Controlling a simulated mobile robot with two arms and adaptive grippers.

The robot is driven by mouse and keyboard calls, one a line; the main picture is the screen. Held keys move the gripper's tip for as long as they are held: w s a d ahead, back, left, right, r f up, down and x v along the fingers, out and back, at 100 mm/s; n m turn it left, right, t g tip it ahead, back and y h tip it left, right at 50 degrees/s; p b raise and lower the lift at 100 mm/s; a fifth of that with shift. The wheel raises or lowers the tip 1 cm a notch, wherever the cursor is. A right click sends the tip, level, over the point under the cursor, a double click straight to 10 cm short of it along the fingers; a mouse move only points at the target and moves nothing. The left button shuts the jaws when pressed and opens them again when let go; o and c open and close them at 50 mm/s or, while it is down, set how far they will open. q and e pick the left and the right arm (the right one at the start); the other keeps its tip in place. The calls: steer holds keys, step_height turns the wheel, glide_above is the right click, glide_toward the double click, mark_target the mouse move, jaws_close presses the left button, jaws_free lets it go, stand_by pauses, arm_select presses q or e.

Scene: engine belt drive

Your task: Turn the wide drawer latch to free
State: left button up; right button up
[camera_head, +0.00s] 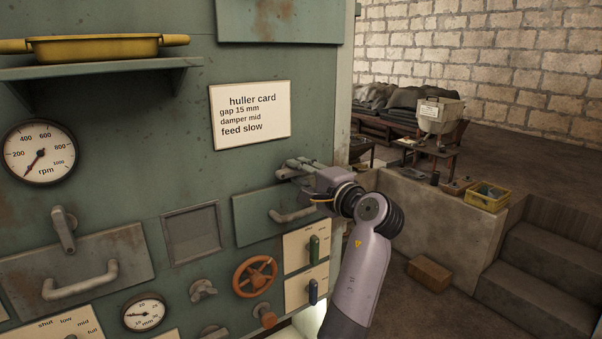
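Any latch above this drawer is hidden by or merged with the fingers. A second drawer front (128,248), at the lower left, looks wider and has a bar handle (80,283). A grey latch (64,230) hangs above it, its lever pointing down over the drawer's top edge. Both drawers look closed.
A shelf (100,69) holds a yellow tray (94,46). The huller card (251,115) is above the gripper. Steps (540,285) are at the right.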

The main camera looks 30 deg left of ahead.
arm_select(q)
steer(key=shift+o, duration=0.7)
